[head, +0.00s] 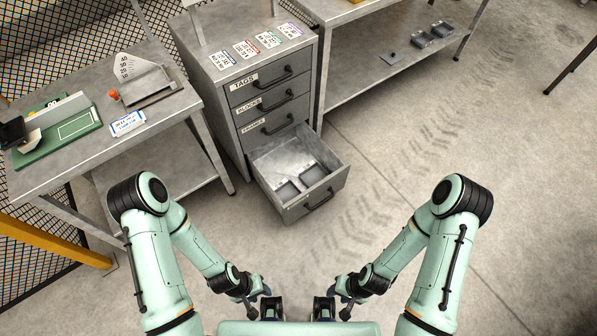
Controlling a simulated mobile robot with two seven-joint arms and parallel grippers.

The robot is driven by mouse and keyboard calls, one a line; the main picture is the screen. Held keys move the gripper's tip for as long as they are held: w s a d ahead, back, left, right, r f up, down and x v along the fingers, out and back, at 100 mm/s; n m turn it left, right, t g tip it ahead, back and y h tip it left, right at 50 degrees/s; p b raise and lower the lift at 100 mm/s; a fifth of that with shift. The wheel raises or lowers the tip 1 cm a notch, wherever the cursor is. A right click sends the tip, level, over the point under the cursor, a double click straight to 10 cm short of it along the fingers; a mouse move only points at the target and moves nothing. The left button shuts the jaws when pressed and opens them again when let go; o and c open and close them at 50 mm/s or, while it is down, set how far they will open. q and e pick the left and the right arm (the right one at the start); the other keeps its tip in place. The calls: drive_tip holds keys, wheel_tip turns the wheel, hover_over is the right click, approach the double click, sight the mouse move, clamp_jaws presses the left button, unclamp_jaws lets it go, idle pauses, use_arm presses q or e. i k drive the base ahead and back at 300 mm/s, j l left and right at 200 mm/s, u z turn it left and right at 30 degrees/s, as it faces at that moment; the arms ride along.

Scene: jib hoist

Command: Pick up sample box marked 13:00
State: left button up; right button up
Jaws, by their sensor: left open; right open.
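No marking 13:00 is readable on anything in the head view. Two small grey box-like items, a left one (287,192) and a right one (313,175), lie in the open bottom drawer (333,186) of a grey cabinet. I cannot tell whether either is the sample box. Similar dark items (420,39) sit on a low shelf at the top right. My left gripper (271,308) and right gripper (324,308) are side by side at the bottom centre, in front of the drawer and apart from it. Both are open, and I see nothing held.
The cabinet (235,140) has shut drawers, one labelled TAGS, and several coloured cards on top. A metal bench (60,170) at left carries a green board (75,128), a blue-edged card (127,122) and a red-knobbed device (115,95). Floor at right (480,130) is clear.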

sight(311, 173)
drive_tip(key=i+l+u, duration=0.1)
drive_tip(key=u, duration=1.25)
drive_tip(key=l+u, duration=0.3)
drive_tip(key=k+l+u, duration=0.15)
drive_tip(key=l+u, duration=0.15)
drive_tip(key=k+l+u, duration=0.1)
drive_tip(key=l+u, duration=0.2)
drive_tip(key=k+l+u, duration=0.1)
drive_tip(key=l, duration=0.25)
drive_tip(key=k+l+u, duration=0.1)
drive_tip(key=l, duration=0.3)
drive_tip(key=k+l+u, duration=0.1)
drive_tip(key=k+l, duration=0.15)
drive_tip(key=l, duration=0.45)
drive_tip(key=i, duration=0.25)
